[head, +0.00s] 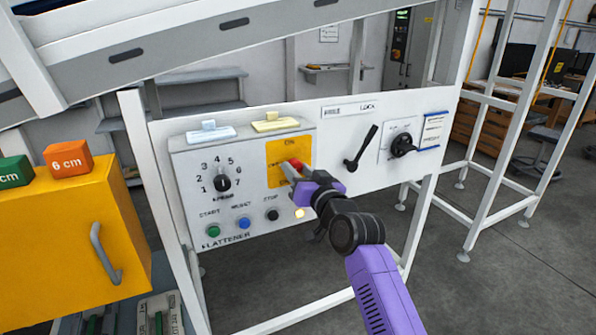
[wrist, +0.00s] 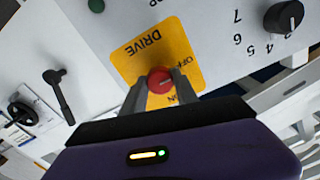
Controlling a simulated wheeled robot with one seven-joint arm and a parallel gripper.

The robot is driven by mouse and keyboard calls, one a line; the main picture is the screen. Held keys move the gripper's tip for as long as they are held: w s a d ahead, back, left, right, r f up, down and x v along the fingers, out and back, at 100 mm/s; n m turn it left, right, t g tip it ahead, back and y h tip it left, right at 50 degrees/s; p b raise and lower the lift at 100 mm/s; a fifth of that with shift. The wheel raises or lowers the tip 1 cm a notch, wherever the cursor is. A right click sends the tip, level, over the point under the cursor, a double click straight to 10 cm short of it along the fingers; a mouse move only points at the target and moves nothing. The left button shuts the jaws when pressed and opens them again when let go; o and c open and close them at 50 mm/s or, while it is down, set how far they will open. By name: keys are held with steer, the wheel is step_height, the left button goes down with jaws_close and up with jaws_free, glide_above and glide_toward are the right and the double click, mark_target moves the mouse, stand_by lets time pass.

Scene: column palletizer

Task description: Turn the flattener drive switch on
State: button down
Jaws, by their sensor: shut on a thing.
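The flattener drive switch is a red round knob (wrist: 160,80) on a yellow plate (head: 277,153) marked DRIVE and OFF, on the white flattener panel (head: 180,160). In the wrist view a light line crosses the knob's face. My gripper (head: 291,170) is at the knob, and in the wrist view its two fingers (wrist: 158,92) are shut on the knob, one on each side. In the head view the fingers and wrist hide part of the knob and the plate's lower right. Which mark the knob points to cannot be told.
Left on the panel are a black numbered dial (head: 222,183) and green (head: 213,230), blue (head: 243,222) and black (head: 272,214) buttons. To the right are a black lever (head: 362,148) and a black rotary handle (head: 402,145). A yellow cabinet (head: 70,240) stands at the left.

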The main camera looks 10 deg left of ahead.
steer(key=m, duration=0.4)
steer(key=shift+m, duration=0.4)
steer(key=m+p, duration=0.1)
steer(key=m, duration=0.3)
steer(key=shift+r+p, duration=0.1)
steer(key=shift+p, duration=0.3)
steer(key=m+p, duration=0.2)
steer(key=m, duration=0.3)
steer(key=shift+d+m+p, duration=0.1)
steer(key=shift+m+p, duration=0.65)
steer(key=shift+m, duration=1.05)
steer(key=c, duration=0.9)
jaws_free()
steer(key=shift+c, duration=0.2)
